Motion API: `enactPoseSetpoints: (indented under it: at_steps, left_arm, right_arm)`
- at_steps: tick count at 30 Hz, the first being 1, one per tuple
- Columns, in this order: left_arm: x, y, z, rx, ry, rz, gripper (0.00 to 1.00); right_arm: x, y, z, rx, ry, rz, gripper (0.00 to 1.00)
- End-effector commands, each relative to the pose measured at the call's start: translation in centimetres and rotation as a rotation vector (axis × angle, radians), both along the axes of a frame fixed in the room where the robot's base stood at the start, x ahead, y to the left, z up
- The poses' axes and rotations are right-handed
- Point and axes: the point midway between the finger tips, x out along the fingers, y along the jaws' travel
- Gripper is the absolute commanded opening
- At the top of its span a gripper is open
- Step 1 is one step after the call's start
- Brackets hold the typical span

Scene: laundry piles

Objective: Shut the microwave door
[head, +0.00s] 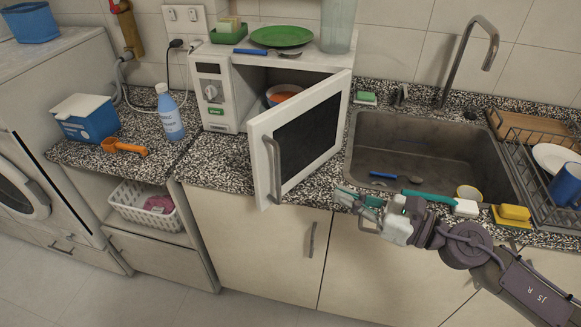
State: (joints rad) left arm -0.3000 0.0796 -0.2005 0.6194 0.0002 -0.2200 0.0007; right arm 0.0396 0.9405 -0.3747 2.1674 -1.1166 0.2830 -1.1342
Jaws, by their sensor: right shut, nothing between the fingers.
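The microwave (215,93) is a white box on the speckled counter, left of the sink. Its door (298,142) stands wide open, swung out toward the front, with a dark window and a grey handle (273,168) on its outer face. A bowl with orange food (283,95) sits inside the cavity, partly hidden by the door. My right gripper (347,197) is at the counter's front edge, right of the door and apart from it; it is shut with nothing held. My left gripper is not in view.
A green plate (282,36), a spoon and a clear container (338,25) stand on the microwave. A sink (425,150) and dish rack (540,150) lie to the right. A blue bottle (169,113) and blue box (84,118) stand left.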

Motion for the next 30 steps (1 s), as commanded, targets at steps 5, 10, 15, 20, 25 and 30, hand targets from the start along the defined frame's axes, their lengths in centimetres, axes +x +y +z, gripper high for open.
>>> enactPoseSetpoints:
  at_steps: [5, 10, 15, 20, 25, 30]
  left_arm:
    - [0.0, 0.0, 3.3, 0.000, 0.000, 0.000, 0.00]
    - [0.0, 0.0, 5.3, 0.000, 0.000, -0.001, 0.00]
    - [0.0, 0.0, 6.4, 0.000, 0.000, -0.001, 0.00]
    - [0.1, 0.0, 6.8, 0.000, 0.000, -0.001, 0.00]
    - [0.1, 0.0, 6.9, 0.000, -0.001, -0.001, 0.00]
    - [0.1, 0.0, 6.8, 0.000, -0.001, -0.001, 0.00]
  right_arm:
    - [2.3, 3.1, 1.1, 0.007, -0.001, 0.000, 0.00]
    - [4.4, 6.0, 0.8, 0.007, 0.001, -0.001, 0.00]
    - [5.9, 8.3, 0.5, 0.007, 0.003, 0.000, 0.00]
    - [6.8, 9.4, 0.3, 0.005, 0.001, -0.001, 0.00]
    - [7.0, 9.7, 0.1, 0.004, 0.002, -0.001, 0.00]
    - [7.0, 9.7, 0.1, 0.004, 0.002, -0.001, 0.00]
